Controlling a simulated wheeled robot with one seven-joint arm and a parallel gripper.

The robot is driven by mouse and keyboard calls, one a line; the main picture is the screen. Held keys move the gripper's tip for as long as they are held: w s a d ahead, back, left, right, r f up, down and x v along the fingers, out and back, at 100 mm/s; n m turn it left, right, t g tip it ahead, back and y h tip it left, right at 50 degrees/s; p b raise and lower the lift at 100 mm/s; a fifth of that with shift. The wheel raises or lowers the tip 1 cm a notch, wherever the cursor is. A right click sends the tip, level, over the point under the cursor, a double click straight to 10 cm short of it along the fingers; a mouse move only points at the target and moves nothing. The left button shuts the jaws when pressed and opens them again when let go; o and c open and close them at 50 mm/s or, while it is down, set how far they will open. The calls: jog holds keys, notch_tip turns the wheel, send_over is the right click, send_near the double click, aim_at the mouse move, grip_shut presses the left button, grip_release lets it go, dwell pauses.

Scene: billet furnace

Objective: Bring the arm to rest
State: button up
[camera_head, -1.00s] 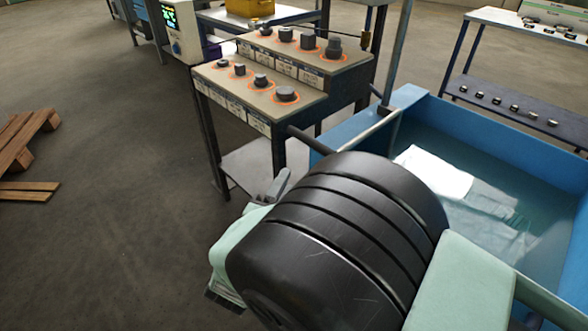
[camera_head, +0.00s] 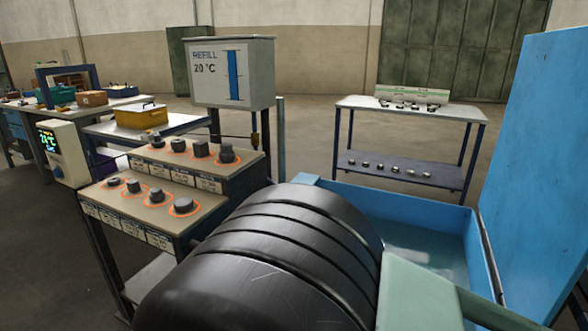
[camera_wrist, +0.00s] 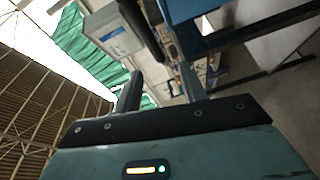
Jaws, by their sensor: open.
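My gripper (camera_wrist: 158,85) shows in the wrist view with its two fingers apart and nothing between them. The wrist camera is tilted, with roof beams, a green curtain-like sheet and table legs behind the fingers. In the head view my black arm link fills the lower middle, and the gripper itself is not visible there.
A two-step stand (camera_head: 150,205) with several dark pieces in orange rings is left of my arm. A blue water tank (camera_head: 455,210) with a tall blue panel (camera_head: 545,170) is at right. A refill box (camera_head: 233,72) and a shelf table (camera_head: 410,108) stand behind.

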notch_tip(320, 180, up, 8)
jog(key=w+d+m+g+y+p, duration=0.2)
jog(key=w+m+g+y, duration=0.15)
jog(key=g, duration=0.25)
jog(key=s+d+r+m+g+y+p, duration=0.1)
jog(key=s+d+r+m+g+p, duration=0.1)
jog(key=s+d+r+g, duration=0.5)
jog(key=s+d+r+m+g+h+p, duration=0.1)
jog(key=s+d+h, duration=0.1)
jog(key=s+d, duration=0.3)
jog(key=s+d+r+m+g+h+p, duration=0.1)
jog(key=s+d, duration=0.4)
jog(key=d, duration=0.8)
jog(key=s+d+r+m+g+h+p, duration=0.1)
jog(key=s+d+m+g+h, duration=0.1)
jog(key=s+d, duration=0.3)
jog(key=d+h, duration=0.1)
jog(key=d, duration=0.2)
jog(key=shift+d, duration=0.4)
jog(key=shift+r+m, duration=0.1)
jog(key=shift+m, duration=0.15)
